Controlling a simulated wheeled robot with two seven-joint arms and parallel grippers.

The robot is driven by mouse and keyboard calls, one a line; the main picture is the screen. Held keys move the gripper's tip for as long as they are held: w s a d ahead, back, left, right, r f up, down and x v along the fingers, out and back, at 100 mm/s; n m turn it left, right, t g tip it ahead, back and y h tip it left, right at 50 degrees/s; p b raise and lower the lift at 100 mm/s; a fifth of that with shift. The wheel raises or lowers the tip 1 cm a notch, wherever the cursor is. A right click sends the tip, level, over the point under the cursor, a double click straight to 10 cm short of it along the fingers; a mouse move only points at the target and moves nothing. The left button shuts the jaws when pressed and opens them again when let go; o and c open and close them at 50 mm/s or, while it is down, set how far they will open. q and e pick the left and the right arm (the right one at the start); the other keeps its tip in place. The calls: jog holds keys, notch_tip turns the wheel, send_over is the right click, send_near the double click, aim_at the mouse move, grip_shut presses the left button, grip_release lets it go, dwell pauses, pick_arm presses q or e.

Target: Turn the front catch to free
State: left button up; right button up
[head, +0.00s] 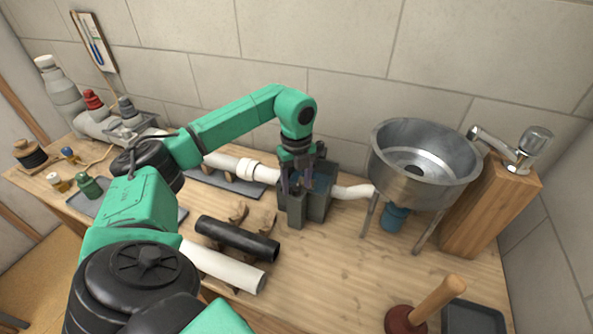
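A dark grey block-shaped fixture (318,203) stands on the bench left of the sink, with a white pipe running into it from both sides. My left gripper (297,186) points down at the fixture's top and front left, overlapping it in the picture. Its dark fingers blend with the fixture, so I cannot tell whether they touch it or how far apart they are. The front catch cannot be made out; it is either behind the fingers or too small and dark. My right gripper is not in view.
A steel sink bowl (418,165) on legs and a wooden block with a tap (490,205) stand right of the fixture. A black pipe (237,239) and a white pipe (222,266) lie in front. A plunger (430,302) and dark tray (472,318) are front right. Bench between is clear.

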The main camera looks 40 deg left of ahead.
pick_arm(q)
jog(key=shift+s, duration=0.1)
notch_tip(320, 180, up, 9)
jog(key=shift+f+b, duration=0.15)
jog(key=shift+b, duration=0.2)
notch_tip(320, 180, up, 6)
jog(key=p, duration=0.3)
send_over(297, 186)
jog(key=shift+s+f, duration=0.1)
jog(key=shift+f, duration=0.1)
